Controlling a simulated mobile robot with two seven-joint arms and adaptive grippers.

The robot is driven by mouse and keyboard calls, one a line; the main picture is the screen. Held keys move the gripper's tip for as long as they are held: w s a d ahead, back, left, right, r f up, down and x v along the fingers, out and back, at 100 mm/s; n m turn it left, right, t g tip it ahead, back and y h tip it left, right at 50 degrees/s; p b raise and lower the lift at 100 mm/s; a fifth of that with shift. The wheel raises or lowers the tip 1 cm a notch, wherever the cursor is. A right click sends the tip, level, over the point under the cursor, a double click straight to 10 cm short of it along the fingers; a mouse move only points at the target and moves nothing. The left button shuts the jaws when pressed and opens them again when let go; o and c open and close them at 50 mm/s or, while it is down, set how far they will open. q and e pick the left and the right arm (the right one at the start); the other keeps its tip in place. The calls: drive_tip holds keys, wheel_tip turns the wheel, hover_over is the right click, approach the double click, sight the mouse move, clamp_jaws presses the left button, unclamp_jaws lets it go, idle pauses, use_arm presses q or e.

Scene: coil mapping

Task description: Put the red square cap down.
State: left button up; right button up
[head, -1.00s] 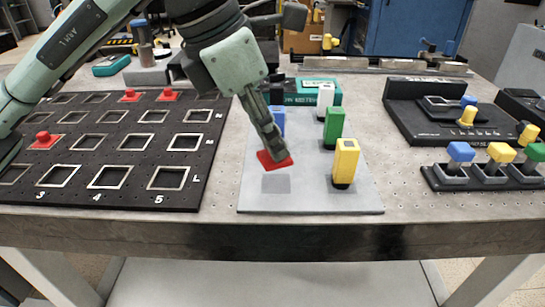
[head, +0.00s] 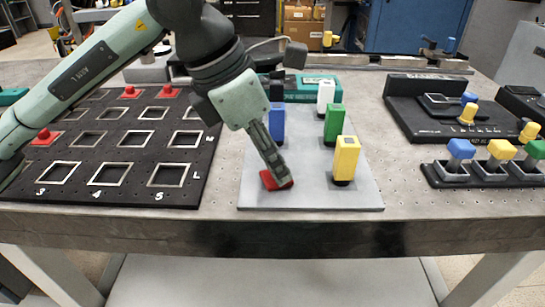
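My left gripper (head: 281,181) points down at the front left of the grey plate (head: 310,198). Its fingers look closed on the red square cap (head: 267,181), hiding much of it. The cap is low, at or almost on the plate; I cannot tell if it touches fully. The dark square patch seen there earlier is covered. My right gripper is not in view.
On the plate stand blue (head: 277,122), white (head: 326,96), green (head: 333,122) and yellow (head: 346,160) blocks. Left is a black board (head: 125,145) with square frames and several red caps. Right are black fixtures (head: 485,175) with coloured knobs. The plate's front middle is clear.

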use_arm(q)
drive_tip(key=shift+o, duration=0.3)
drive_tip(key=shift+r, duration=0.2)
drive_tip(key=shift+a+r, duration=0.2)
drive_tip(key=shift+r, duration=0.35)
drive_tip(key=v, duration=1)
drive_tip(key=shift+r, duration=0.35)
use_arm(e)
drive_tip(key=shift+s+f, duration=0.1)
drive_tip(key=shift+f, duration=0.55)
